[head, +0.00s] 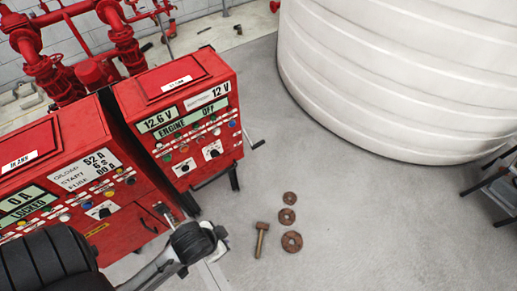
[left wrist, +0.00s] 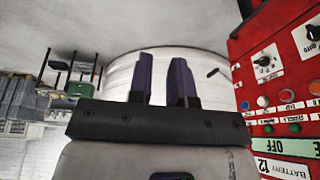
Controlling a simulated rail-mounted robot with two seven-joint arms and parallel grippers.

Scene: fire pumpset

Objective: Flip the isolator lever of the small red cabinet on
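The small red cabinet (head: 180,125) stands left of centre in the head view, its displays reading 12.6 V, 12 V and ENGINE OFF. A dark lever (head: 256,144) sticks out from its right side. In the left wrist view the cabinet (left wrist: 285,90) is upside down at the right, and a short dark lever (left wrist: 213,73) shows against the white tank. My left wrist (head: 195,242) is in front of and below the cabinet; its fingers are not clear there. In the left wrist view my left gripper (left wrist: 160,80) has its fingers apart with nothing between them. My right gripper is out of view.
A larger red cabinet (head: 60,175) stands at the left, next to my left arm. A big white tank (head: 400,75) fills the upper right. Red pipes (head: 55,75) are behind.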

